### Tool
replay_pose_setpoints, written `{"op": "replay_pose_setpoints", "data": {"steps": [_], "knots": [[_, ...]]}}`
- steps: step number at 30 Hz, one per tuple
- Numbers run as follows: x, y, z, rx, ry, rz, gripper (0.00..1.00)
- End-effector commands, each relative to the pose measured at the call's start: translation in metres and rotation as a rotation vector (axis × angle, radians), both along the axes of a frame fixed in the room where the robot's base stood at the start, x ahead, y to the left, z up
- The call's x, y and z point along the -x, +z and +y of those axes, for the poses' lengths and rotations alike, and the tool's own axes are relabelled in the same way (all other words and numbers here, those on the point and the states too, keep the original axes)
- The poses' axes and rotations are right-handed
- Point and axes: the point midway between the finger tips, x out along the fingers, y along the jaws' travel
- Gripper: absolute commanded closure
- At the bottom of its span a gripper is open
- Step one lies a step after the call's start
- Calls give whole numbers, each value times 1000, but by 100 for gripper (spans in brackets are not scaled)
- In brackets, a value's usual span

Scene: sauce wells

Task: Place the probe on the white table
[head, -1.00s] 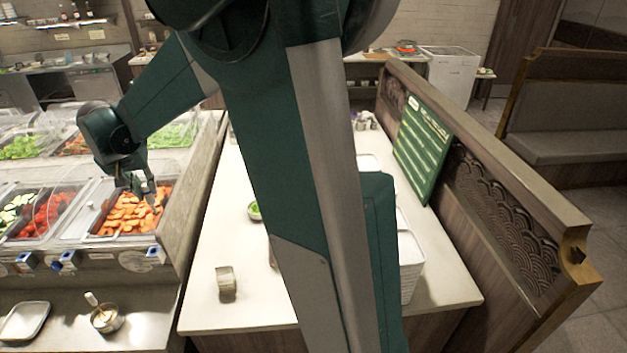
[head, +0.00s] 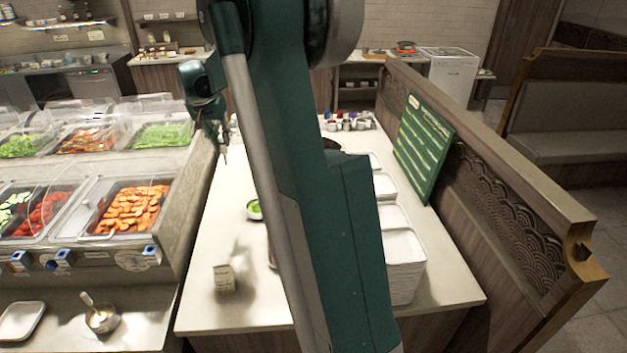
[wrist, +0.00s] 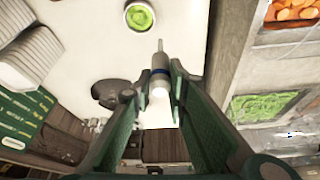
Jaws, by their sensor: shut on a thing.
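My gripper (wrist: 162,84) is shut on the probe (wrist: 160,68), a thin metal-tipped stick with a white and blue body. In the wrist view the probe's metal tip points up the picture, toward a bowl of green sauce. In the head view my gripper (head: 217,125) is over the far left edge of the white table (head: 222,215), with the thin tip hanging down. The white table also shows in the wrist view (wrist: 95,60), under the probe. The probe appears to be held above the surface; the exact height cannot be told.
A green bowl (head: 254,210), a small card-like block (head: 224,278), stacked white trays (head: 404,265) and several small containers (head: 348,124) stand on the table. The food counter with a carrot tray (head: 133,209) is at left. A wooden partition (head: 490,185) bounds the right.

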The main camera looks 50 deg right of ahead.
Motion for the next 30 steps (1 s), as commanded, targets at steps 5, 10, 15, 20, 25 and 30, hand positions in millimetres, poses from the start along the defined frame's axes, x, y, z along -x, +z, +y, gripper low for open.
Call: {"op": "replay_pose_setpoints", "data": {"steps": [5, 10, 15, 20, 25, 30], "knots": [[9, -2, -64, 0, -68, 0, 96], [21, -2, -122, 0, -131, 0, 96], [38, -3, -180, 0, -193, 0, 96], [57, -4, -230, 1, -247, 0, 96], [72, -5, -267, 0, -287, 1, 96], [85, -5, -294, 0, -317, 1, 96]]}}
